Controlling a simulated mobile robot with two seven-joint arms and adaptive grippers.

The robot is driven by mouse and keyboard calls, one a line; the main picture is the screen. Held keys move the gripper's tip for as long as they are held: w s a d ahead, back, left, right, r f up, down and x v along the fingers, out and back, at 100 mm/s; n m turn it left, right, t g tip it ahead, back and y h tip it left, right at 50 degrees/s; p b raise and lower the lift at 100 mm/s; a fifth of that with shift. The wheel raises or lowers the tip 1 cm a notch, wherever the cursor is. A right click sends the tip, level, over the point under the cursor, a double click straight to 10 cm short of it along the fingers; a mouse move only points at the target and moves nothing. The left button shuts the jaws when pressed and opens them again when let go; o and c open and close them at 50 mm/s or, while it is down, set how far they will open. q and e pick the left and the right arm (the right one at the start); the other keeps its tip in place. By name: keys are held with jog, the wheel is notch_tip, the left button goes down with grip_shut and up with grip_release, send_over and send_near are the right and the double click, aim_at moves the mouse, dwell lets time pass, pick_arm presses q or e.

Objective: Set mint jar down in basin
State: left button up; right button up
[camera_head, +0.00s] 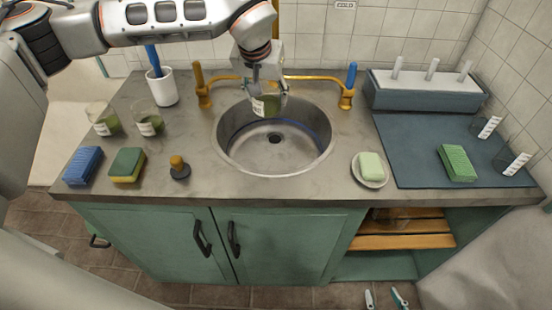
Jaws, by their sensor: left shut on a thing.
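My left gripper (266,88) is shut on the mint jar (268,106), a small clear jar with green contents and a pale label. It holds the jar roughly upright over the back part of the round steel basin (240,159). The jar appears above the basin's floor, apart from the drain; its exact height is hard to tell. The gripper's fingers hide the jar's upper part. What seem to be my right gripper's fingertips (385,298) show at the bottom edge, apart from each other with only floor between them.
Two similar jars (104,119) (149,120), sponges (83,166) and a stopper (179,167) stand left. A soap dish (370,181) sits right, beside a blue mat (420,150) and rack (425,93). The basin floor is clear.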

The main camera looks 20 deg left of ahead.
pick_arm(q)
jog(key=w, duration=0.1)
jog(key=w+f, duration=0.2)
jog(key=shift+w+d, duration=0.15)
jog(key=shift+d, duration=0.25)
notch_tip(320, 180, down, 19)
jog(key=shift+f+b, duration=0.1)
jog(key=shift+b, duration=0.8)
jog(key=shift+w+f, duration=0.1)
jog(key=shift+f, duration=0.1)
jog(key=shift+r, duration=0.1)
jog(key=o, duration=1.2)
jog(key=shift+f, duration=0.2)
